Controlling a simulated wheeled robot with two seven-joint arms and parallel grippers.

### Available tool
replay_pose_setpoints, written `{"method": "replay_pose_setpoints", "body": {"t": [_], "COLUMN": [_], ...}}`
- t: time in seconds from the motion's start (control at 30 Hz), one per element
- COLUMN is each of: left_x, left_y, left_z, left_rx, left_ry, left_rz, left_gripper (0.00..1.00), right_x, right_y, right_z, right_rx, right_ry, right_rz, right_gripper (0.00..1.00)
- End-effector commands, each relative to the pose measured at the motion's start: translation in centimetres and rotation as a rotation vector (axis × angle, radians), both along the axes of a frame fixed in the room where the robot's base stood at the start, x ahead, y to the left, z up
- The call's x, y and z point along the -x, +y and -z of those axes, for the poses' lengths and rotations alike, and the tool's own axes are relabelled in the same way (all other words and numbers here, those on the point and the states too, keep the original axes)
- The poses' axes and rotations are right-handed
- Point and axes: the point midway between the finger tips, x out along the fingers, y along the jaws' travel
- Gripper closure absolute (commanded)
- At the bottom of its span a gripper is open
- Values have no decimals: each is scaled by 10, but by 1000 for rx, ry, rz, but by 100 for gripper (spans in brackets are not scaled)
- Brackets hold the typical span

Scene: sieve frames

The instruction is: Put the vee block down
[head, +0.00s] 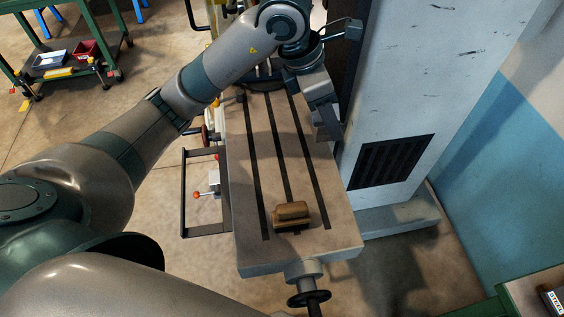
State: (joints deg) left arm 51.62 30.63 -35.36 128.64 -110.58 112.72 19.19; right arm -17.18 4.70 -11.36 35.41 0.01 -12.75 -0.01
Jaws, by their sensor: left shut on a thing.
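My left arm reaches in from the left, and my left gripper (322,104) points down over the right side of the machine table (264,160), beside the pale machine column. It is shut on a small grey block, which I take to be the vee block (328,125). The block is partly covered by the fingers, and its vee cannot be made out. It appears just above or at the table's right edge; I cannot tell whether it touches the table. My right gripper is not in view.
A brown block-like thing (292,213) lies near the table's front end. Three dark slots run along the table, whose middle is clear. The pale column (415,90) stands close on the right. A green cart (70,48) with a red bin (86,50) is at the back left.

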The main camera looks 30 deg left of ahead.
Motion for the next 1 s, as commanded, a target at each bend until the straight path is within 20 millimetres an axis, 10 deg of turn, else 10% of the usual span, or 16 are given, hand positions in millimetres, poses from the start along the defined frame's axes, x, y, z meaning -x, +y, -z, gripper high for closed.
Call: {"method": "replay_pose_setpoints", "body": {"t": [1.0], "left_x": [31], "left_y": [78], "left_z": [48], "left_rx": [0], "left_ry": [1], "left_rz": [-2], "left_gripper": [100], "right_x": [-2], "right_y": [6], "right_z": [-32], "right_rx": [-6], "right_ry": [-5], "right_rz": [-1], "right_gripper": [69]}}
